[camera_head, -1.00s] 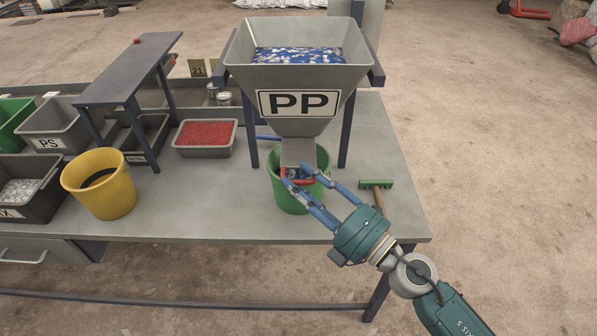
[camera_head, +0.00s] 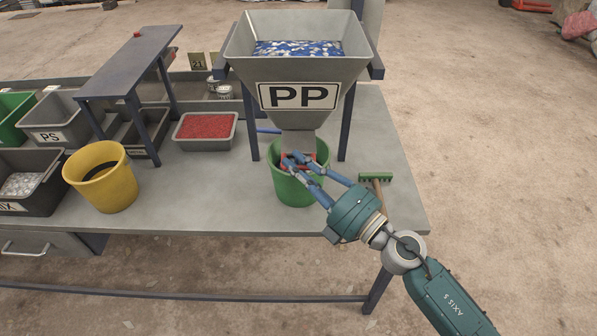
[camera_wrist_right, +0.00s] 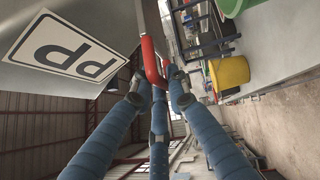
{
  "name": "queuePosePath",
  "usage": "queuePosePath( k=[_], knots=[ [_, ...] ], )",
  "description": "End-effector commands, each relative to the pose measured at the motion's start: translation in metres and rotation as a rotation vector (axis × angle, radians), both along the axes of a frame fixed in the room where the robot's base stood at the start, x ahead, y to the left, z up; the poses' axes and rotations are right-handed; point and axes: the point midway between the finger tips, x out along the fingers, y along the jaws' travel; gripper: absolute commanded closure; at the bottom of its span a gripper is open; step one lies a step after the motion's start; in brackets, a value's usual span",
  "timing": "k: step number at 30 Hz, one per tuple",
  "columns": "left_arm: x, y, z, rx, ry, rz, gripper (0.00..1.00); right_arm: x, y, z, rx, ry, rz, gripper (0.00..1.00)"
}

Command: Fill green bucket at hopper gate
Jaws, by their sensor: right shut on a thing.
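The green bucket (camera_head: 286,187) stands upright on the table directly below the grey PP hopper (camera_head: 346,72). The hopper holds blue and pale flakes (camera_head: 298,48). My right gripper (camera_head: 293,161) is at the hopper outlet, over the bucket's mouth, shut on the red gate handle (camera_head: 301,156). In the right wrist view the red handle (camera_wrist_right: 152,62) lies between the blue fingers, with the PP label (camera_wrist_right: 70,50) at the left. The bucket's inside is mostly hidden by the fingers and outlet, so I cannot tell its fill. My left gripper is not in view.
A yellow bucket (camera_head: 112,187) stands at the table's left front. A tray of red granules (camera_head: 206,129) lies left of the hopper legs. A green brush (camera_head: 376,177) lies right of the green bucket, close to my right gripper. Bins line the left side.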

Motion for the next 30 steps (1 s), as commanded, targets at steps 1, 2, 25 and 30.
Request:
queuePosePath(
  k=[1,2,25,30],
  knots=[
    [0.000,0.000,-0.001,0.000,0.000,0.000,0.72,0.011,-0.002,0.001,-0.003,-0.006,-0.006,1.00],
    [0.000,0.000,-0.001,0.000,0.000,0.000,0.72,0.015,-0.002,0.001,-0.003,-0.006,-0.006,1.00],
    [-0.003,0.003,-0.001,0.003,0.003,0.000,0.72,0.022,-0.002,0.002,-0.001,-0.003,-0.004,0.65],
    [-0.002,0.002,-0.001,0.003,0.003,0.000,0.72,0.011,-0.013,-0.002,0.001,0.001,-0.005,0.65]
  ],
)
